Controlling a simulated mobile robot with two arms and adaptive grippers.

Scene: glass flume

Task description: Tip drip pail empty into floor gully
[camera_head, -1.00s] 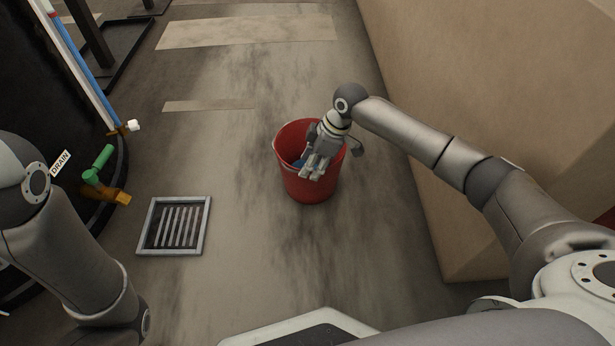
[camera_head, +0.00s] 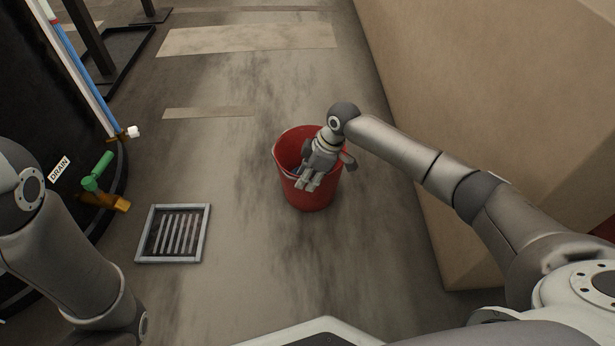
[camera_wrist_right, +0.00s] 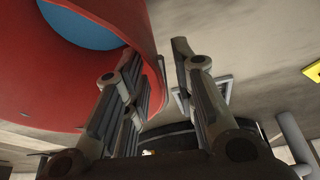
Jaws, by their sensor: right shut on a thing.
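The red pail (camera_head: 289,190) stands upright on the floor, right of the gully. In the right wrist view its red wall (camera_wrist_right: 60,85) fills the upper left, with a blue surface (camera_wrist_right: 92,25) inside. My right gripper (camera_head: 308,184) is shut on the pail's near right rim; in the wrist view its fingers (camera_wrist_right: 165,100) lie on either side of the wall. The floor gully (camera_head: 173,234) is a square metal frame with a slatted grate. My left arm shows at the left edge, but its gripper is out of view.
A dark round tank (camera_head: 50,120) stands at the left, with a DRAIN label (camera_head: 59,169), a green-handled valve (camera_head: 97,172) and a brass outlet (camera_head: 115,203). A large tan block (camera_head: 470,70) bounds the right side. The floor between pail and gully is clear.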

